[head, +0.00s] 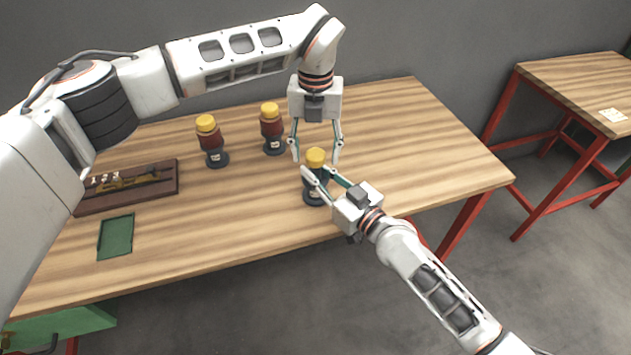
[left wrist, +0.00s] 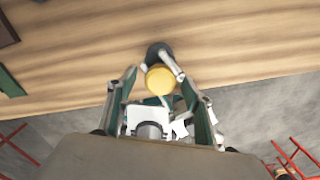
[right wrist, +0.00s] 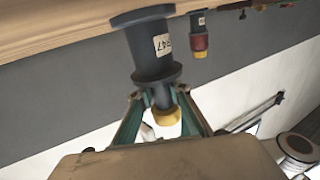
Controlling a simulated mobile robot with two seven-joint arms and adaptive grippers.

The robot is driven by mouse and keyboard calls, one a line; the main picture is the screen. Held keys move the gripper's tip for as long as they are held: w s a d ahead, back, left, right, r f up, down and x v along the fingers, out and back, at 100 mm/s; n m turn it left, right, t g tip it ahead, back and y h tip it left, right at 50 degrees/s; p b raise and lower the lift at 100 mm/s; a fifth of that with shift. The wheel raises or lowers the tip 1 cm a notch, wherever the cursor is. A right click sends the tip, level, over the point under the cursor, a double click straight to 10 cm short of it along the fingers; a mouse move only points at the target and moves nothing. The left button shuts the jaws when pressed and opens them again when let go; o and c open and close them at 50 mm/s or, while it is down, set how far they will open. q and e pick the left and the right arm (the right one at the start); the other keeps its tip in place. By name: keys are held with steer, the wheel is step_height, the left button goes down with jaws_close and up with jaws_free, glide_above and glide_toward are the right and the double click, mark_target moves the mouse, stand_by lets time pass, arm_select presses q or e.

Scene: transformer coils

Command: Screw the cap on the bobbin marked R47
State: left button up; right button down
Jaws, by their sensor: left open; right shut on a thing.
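The bobbin marked R47 (head: 314,192) stands upright near the table's front edge, dark grey and without red winding. Its label, ending in 47, shows in the right wrist view (right wrist: 152,45), where the picture is upside down. A yellow cap (head: 316,156) sits at the top of its neck; how far it is threaded I cannot tell. It also shows in the left wrist view (left wrist: 160,79). My right gripper (head: 318,174) is shut on the bobbin's upper part, below the cap. My left gripper (head: 316,158) points down, open, its fingers either side of the cap and apart from it.
Two bobbins with red windings and yellow caps (head: 211,142) (head: 272,130) stand behind to the left. The table's right part (head: 430,150) is clear. Another red-framed table (head: 570,85) stands at the right.

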arm_select(q)
step_height(320, 180, up, 12)
stand_by(0.5)
arm_select(e)
steer(key=c, duration=1.8)
jaws_free()
steer(key=v, duration=1.2)
arm_select(q)
steer(key=shift+f, duration=0.1)
